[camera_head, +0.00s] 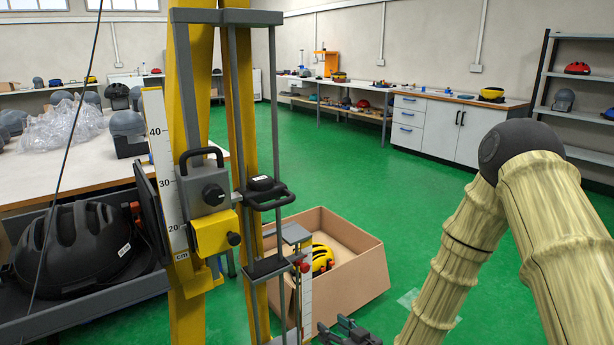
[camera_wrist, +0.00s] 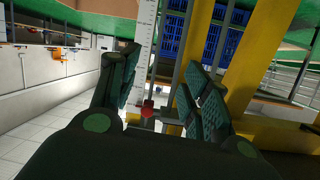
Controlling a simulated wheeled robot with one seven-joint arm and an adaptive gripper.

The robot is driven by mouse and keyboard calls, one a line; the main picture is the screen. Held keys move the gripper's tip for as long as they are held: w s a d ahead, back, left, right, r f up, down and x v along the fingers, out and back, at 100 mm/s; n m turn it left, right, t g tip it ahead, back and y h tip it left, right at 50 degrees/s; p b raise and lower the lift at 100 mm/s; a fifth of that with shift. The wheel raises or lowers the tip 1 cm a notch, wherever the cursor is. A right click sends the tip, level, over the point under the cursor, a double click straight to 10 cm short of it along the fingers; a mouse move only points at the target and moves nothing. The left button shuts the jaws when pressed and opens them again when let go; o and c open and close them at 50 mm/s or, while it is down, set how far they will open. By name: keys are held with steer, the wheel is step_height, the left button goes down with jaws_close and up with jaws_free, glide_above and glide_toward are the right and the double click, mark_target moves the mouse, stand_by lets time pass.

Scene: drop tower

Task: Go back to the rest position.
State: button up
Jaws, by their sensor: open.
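My gripper (camera_head: 350,332) shows at the bottom edge of the head view, just right of the drop tower's foot and in front of the cardboard box. In the wrist view my gripper (camera_wrist: 165,95) has its two padded fingers spread apart with nothing held between them. Between and beyond the fingers are a red knob (camera_wrist: 148,108) and a white scale (camera_wrist: 145,40). My arm comes in from the right of the head view, bent at a dark joint. The drop tower (camera_head: 205,200) has yellow posts, grey rails, a numbered scale and a yellow-and-grey carriage.
A cardboard box (camera_head: 360,270) with a yellow helmet (camera_head: 322,258) stands behind the tower's foot. A table (camera_head: 60,180) with plastic wrap and grey headforms is at left, with a large black helmet (camera_head: 75,250) below. Green floor (camera_head: 330,180) is clear toward the back counters.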

steer(key=s+d+f+m+g+h, duration=0.2)
steer(key=s+d+f+g+h, duration=0.15)
steer(key=s+f, duration=0.75)
steer(key=s+d+f+m+g+h, duration=0.1)
steer(key=s+d+f+g+h, duration=0.2)
steer(key=s, duration=0.7)
steer(key=s+d+f+m+g, duration=0.25)
steer(key=s+d+f, duration=0.25)
steer(key=s, duration=0.4)
steer(key=s+d+f+g+h, duration=0.2)
steer(key=s+d+f+g, duration=0.15)
steer(key=s, duration=0.65)
step_height(320, 180, up, 23)
steer(key=p, duration=2.3)
steer(key=shift+w+f, duration=0.15)
steer(key=shift+w, duration=0.25)
steer(key=shift+y, duration=0.25)
